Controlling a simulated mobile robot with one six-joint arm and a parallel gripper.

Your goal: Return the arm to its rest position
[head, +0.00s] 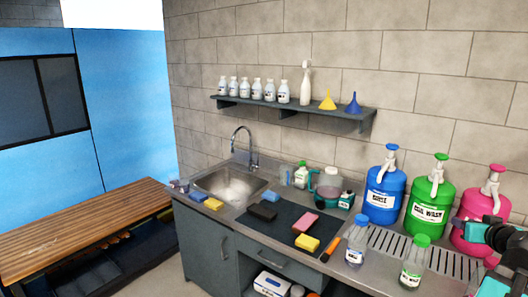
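Part of my arm (510,238), black with teal pieces, shows at the right edge of the head view. It overlaps the front of the pink pump jug (492,205). The rest of the arm is cut off by the frame. Dark parts at its left end lie in front of the pink jug, but I cannot make out two fingertips there. I cannot tell whether my gripper is open or shut, or whether it holds anything.
Blue (384,192) and green (429,207) pump jugs stand left of the pink one. Two clear bottles, blue-capped (357,242) and green-capped (414,264), stand near the counter front. Sponges lie around a dark mat (275,228). A sink (230,186) and wall shelf (300,110) are farther left.

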